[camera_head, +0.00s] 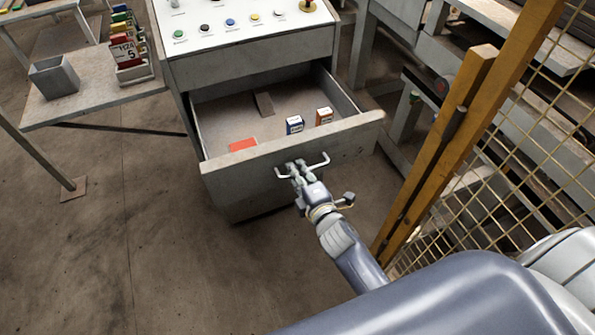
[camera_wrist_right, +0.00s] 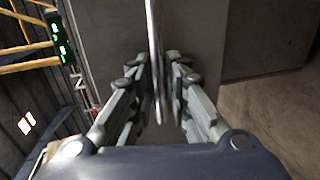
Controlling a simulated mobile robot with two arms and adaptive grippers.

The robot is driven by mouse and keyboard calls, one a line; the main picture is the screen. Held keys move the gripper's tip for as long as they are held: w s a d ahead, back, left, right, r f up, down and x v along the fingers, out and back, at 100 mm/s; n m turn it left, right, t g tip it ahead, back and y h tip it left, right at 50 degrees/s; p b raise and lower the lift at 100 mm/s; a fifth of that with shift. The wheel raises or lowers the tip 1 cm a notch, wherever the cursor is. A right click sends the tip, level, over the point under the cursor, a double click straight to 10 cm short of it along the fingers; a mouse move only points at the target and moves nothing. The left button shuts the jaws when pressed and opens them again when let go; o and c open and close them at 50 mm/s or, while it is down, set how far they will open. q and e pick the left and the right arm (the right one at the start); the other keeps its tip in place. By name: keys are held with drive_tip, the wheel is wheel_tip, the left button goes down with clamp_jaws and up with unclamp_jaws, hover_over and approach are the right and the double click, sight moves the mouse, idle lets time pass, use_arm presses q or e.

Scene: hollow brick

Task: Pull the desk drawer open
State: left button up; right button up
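The desk drawer (camera_head: 290,165) stands pulled out from under the control desk (camera_head: 250,55), with its inside in view. A pale bar handle (camera_head: 318,163) is on its front. My right gripper (camera_head: 296,172) is at the left part of this handle. In the right wrist view the handle (camera_wrist_right: 154,60) runs between the two fingers of my right gripper (camera_wrist_right: 160,95). A gap shows on either side of the bar there, so the fingers are around it but not clearly pressing on it. My left gripper is not in view.
In the drawer lie a red item (camera_head: 243,145), a blue and white box (camera_head: 294,124) and an orange box (camera_head: 324,116). A yellow-framed mesh fence (camera_head: 470,150) stands close on the right of my arm. A side table (camera_head: 95,98) is at the left. Floor in front is clear.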

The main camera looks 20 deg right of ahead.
drive_tip(key=v, duration=1.2)
idle(0.6)
drive_tip(key=s+f+m+g, duration=0.2)
drive_tip(key=s+f+m, duration=0.1)
drive_tip(key=f, duration=0.7)
drive_tip(key=s+f+m+g, duration=0.2)
drive_tip(key=s+f+g, duration=0.15)
drive_tip(key=f, duration=0.65)
drive_tip(key=s+f+m+g, duration=0.2)
drive_tip(key=s+f+m, duration=0.15)
drive_tip(key=f, duration=0.65)
drive_tip(key=s+d+f+m+g, duration=0.2)
drive_tip(key=s+f, duration=0.6)
drive_tip(key=s, duration=0.4)
drive_tip(key=s+d+f+m+g, duration=0.2)
drive_tip(key=s+f+m+g, duration=0.3)
drive_tip(key=s+f, duration=0.3)
drive_tip(key=s, duration=0.4)
drive_tip(key=shift+h, duration=0.3)
